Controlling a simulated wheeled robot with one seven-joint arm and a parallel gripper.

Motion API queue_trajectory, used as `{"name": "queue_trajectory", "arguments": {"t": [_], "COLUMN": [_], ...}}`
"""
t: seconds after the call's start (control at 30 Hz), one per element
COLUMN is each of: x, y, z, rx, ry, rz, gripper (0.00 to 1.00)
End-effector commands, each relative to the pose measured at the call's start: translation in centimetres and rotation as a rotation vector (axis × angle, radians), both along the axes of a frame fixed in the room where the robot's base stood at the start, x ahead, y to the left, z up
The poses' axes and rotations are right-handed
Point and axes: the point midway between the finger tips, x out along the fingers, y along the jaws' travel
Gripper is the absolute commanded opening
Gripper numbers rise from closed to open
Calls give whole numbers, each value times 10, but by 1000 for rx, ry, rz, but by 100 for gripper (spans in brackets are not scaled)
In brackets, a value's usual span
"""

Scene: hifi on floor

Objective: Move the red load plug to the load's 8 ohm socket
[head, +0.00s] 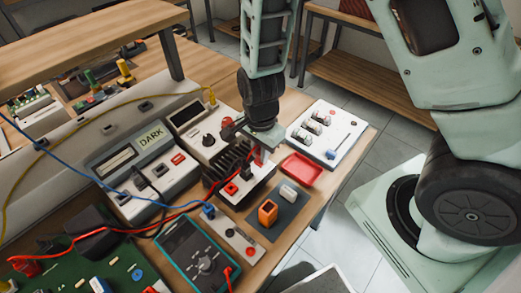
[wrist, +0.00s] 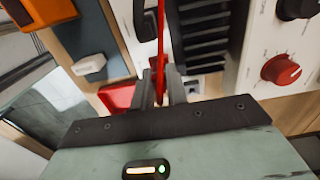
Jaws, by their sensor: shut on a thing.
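My gripper (head: 258,157) is over the front right end of a white unit with black fins (head: 232,166), which seems to be the load. In the wrist view its fingers (wrist: 162,92) are closed around the end of a red lead (wrist: 161,40), so the red load plug is between them. The plug body is mostly hidden by the fingers. The fins also show in the wrist view (wrist: 200,38), just beyond the fingers. A red socket or plug (head: 231,188) is on the unit's front left. The 8 ohm marking cannot be read.
A red tray (head: 301,170) lies right of my gripper, near a white switch panel (head: 327,133). An orange block (head: 267,212) and a white piece (head: 289,191) lie on a dark mat. A multimeter (head: 200,262) is in front. Red, blue and yellow leads cross the bench.

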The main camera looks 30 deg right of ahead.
Motion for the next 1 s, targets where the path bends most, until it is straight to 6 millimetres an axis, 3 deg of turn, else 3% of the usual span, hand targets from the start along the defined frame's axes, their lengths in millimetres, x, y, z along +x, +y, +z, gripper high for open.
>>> {"name": "queue_trajectory", "arguments": {"t": [0.43,0.47,0.53,0.83,1.0], "x": [0,0,0,0,1], "y": [0,0,0,0,1], "z": [-1,-1,-1,0,16], "rx": [0,0,0,0,1], "ry": [0,0,0,-1,-4], "rz": [0,0,0,0,1], "gripper": [0,20,40,40,40]}}
